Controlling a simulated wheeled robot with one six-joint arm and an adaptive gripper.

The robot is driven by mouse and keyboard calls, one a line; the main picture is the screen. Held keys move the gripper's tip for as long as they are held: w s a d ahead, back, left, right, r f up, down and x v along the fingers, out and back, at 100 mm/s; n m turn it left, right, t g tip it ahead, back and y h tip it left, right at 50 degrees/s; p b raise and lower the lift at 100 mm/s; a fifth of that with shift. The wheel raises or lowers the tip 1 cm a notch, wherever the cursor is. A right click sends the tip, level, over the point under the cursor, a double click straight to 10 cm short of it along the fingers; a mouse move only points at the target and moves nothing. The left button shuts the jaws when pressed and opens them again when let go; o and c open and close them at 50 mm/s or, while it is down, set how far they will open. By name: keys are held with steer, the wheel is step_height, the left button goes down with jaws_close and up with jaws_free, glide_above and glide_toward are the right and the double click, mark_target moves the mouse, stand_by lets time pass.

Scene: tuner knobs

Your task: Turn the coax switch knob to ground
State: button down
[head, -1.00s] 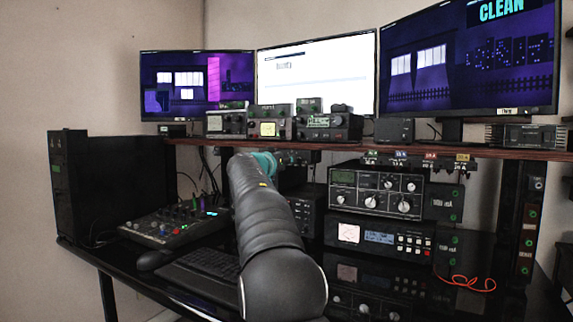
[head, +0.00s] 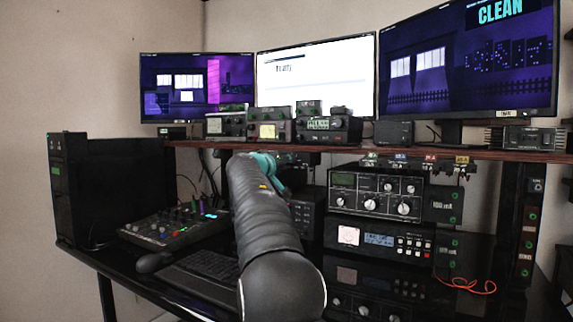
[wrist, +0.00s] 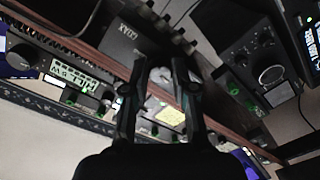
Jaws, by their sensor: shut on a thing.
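In the wrist view, the coax switch is a dark box (wrist: 128,38) with a white label that appears upside down. Its knob (wrist: 160,76) is a pale grey shape between the fingers, mostly hidden by them. My gripper (wrist: 159,66) is shut on this knob, with one finger on each side. I cannot read the ground mark or the direction of the knob's pointer. In the head view, my arm hides the gripper and the switch.
A brown shelf (head: 350,148) carries several small radios, including one with a yellow meter (head: 268,131). Larger radio units (head: 376,192) stand below it on the right. A mixer (head: 172,222) and keyboard (head: 205,268) lie on the black desk. Three monitors stand behind.

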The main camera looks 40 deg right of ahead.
steer(key=c, duration=0.9)
jaws_free()
steer(key=v, duration=1.2)
steer(key=s+a+f+n+y, duration=0.1)
steer(key=s+a+f+y, duration=0.4)
steer(key=s+a+f, duration=0.5)
steer(key=s+a+f+n+g+y, duration=0.1)
steer(key=s+a+f+y, duration=0.4)
steer(key=s+a+f, duration=0.6)
steer(key=s+a+f+n+y, duration=0.2)
steer(key=s+a+f+y, duration=0.4)
steer(key=s+a+f, duration=0.4)
steer(key=shift+s+a+f+n+g, duration=0.15)
steer(key=shift+s+f+n, duration=0.05)
steer(key=shift+s+f, duration=0.85)
steer(key=shift+s+a+f+n+g, duration=0.2)
steer(key=shift+s+f, duration=0.65)
steer(key=shift+s, duration=0.3)
